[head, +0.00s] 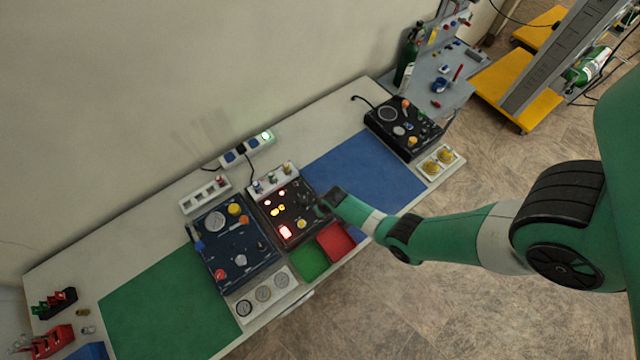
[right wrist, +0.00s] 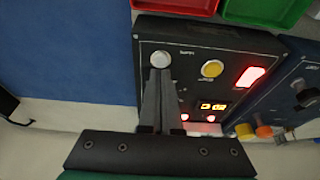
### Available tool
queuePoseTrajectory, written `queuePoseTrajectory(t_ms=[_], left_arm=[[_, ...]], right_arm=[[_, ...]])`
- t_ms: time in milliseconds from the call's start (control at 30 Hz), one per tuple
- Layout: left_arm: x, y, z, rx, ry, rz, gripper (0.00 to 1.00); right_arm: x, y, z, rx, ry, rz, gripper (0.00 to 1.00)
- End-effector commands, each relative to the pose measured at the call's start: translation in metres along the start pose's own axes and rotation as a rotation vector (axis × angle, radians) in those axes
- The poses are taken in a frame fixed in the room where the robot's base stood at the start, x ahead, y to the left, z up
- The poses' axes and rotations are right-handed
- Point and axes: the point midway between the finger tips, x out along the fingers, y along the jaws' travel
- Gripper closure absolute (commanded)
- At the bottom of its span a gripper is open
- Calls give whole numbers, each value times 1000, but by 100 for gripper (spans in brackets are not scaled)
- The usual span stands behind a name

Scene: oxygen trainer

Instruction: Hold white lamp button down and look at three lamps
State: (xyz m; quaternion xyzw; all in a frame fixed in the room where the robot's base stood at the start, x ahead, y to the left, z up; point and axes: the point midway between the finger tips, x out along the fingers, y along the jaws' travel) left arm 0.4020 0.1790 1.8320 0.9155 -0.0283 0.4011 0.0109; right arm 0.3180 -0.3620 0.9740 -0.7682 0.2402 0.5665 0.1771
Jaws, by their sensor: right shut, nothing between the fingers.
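The dark trainer panel (head: 300,222) stands mid-bench with lit parts on its face. The white button (right wrist: 160,59) is at the panel's corner in the right wrist view. My right gripper (right wrist: 158,74) is shut and empty, its fingertips at the edge of this button; I cannot tell whether it is pressed down. Two small red lamps (right wrist: 184,117) and (right wrist: 210,118) glow beside an orange lit display (right wrist: 213,106). A third small lamp is not clear. In the head view the right gripper (head: 322,209) reaches the panel from the right and hides the button.
A yellow button (right wrist: 212,68) and a lit red rectangular switch (right wrist: 249,77) sit near the white button. A blue panel (head: 235,245) adjoins on the left. Green (head: 309,262) and red (head: 336,241) trays lie in front. A blue mat (head: 365,170) is clear.

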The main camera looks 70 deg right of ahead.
Motion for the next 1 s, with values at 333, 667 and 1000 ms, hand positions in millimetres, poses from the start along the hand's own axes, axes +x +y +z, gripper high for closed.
queuePoseTrajectory(t_ms=[333, 667, 1000], left_arm=[[0, 0, 0, 0, 0, 0, 50], [-1, 0, 1, 0, 0, 0, 50], [-6, 0, 6, 0, 0, 0, 50]], right_arm=[[0, 0, 0, 0, 0, 0, 100], [1, 0, 0, 0, 0, 0, 100], [8, 0, 2, 0, 0, 0, 100]])
